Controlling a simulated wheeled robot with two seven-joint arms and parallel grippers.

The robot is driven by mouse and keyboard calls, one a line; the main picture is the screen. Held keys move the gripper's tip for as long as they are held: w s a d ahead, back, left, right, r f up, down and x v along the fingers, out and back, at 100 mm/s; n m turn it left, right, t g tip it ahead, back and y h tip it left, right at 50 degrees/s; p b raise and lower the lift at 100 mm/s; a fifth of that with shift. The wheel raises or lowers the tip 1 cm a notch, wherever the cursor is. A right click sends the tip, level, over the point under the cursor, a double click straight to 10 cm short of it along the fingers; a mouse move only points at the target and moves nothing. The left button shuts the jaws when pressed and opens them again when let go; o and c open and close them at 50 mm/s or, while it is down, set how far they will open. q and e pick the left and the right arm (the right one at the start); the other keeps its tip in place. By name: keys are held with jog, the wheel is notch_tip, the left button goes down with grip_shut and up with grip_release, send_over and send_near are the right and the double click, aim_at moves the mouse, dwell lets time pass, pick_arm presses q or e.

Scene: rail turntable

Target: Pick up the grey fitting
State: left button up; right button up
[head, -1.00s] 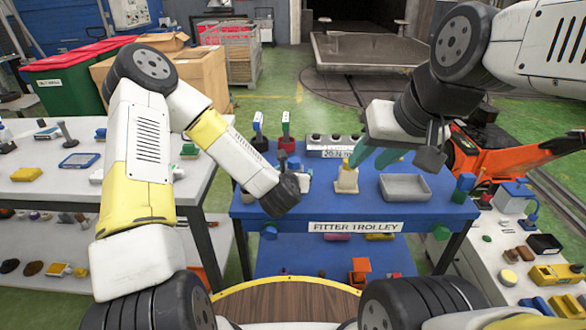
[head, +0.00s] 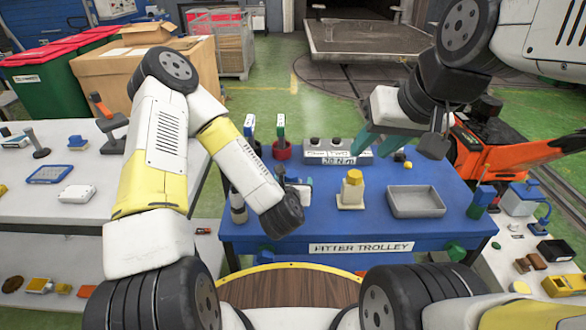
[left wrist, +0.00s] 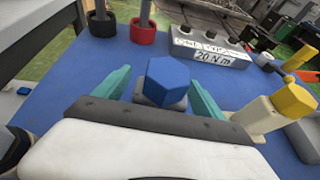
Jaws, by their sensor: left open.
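The grey fitting (left wrist: 160,92), a grey base with a blue hexagonal top, stands on the blue trolley top in the left wrist view. My left gripper (left wrist: 161,90) is open, with one teal finger on either side of it. I see gaps between the fitting and both fingers. The fitting's lower part is hidden behind my gripper's body. In the head view my left wrist hides most of that spot. My right gripper (head: 383,138) is over the back of the trolley, teal fingers pointing left; I cannot tell how far they are apart.
A cream fitting with a yellow top (head: 352,190) stands right of my left gripper. A grey tray (head: 416,203) lies further right. A grey torque block (head: 338,152) and a red cup (head: 282,151) stand behind.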

pick_arm(q)
jog(key=shift+w+f, duration=0.1)
jog(key=shift+w, duration=0.15)
grip_shut()
jog(key=shift+r, duration=0.2)
dwell(0.4)
